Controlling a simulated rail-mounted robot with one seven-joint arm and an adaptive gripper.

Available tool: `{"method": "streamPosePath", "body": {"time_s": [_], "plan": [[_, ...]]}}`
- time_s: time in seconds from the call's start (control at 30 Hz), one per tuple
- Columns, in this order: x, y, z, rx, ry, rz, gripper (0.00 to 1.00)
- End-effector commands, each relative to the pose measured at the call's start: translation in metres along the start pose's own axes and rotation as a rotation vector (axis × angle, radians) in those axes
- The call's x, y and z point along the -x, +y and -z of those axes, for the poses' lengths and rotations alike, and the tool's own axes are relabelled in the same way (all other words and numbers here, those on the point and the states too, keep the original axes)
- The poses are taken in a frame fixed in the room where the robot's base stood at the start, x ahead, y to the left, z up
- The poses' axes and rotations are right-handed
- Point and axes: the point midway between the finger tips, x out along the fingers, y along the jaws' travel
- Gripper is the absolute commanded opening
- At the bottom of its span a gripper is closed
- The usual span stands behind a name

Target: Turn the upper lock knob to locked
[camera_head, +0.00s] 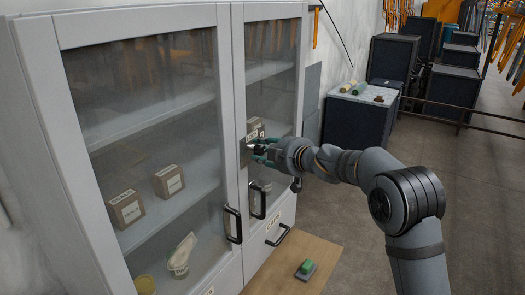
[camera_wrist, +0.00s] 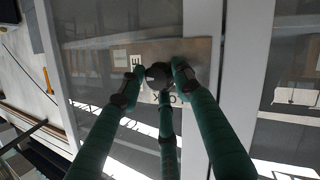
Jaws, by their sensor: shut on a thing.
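The lock knob (camera_wrist: 158,75) is dark and round and sits on a metal plate (camera_wrist: 203,50) on the cabinet's door frame. Black letters show on a pale label beside the knob, partly hidden by my fingers. My gripper (camera_wrist: 155,82) has green fingers with dark tips, closed around the knob from several sides. In the head view my gripper (camera_head: 259,152) reaches the door frame from the right and hides most of the knob. I cannot read which way the knob points.
The white cabinet (camera_head: 144,17) has glass doors with boxes (camera_head: 168,181) inside. Black handles (camera_head: 233,225) stick out below my gripper. A wooden board (camera_head: 318,256) with a green-topped block (camera_head: 306,268) lies in front.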

Motion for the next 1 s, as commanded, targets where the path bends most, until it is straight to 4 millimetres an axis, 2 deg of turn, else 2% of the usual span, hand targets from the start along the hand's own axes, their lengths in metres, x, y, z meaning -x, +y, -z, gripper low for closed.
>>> {"method": "streamPosePath", "body": {"time_s": [0.47, 1.0], "plan": [[-0.003, -0.007, -0.003, 0.07, 0.017, -0.036, 0.06], [-0.005, -0.016, -0.009, 0.472, 0.076, -0.255, 0.06]]}}
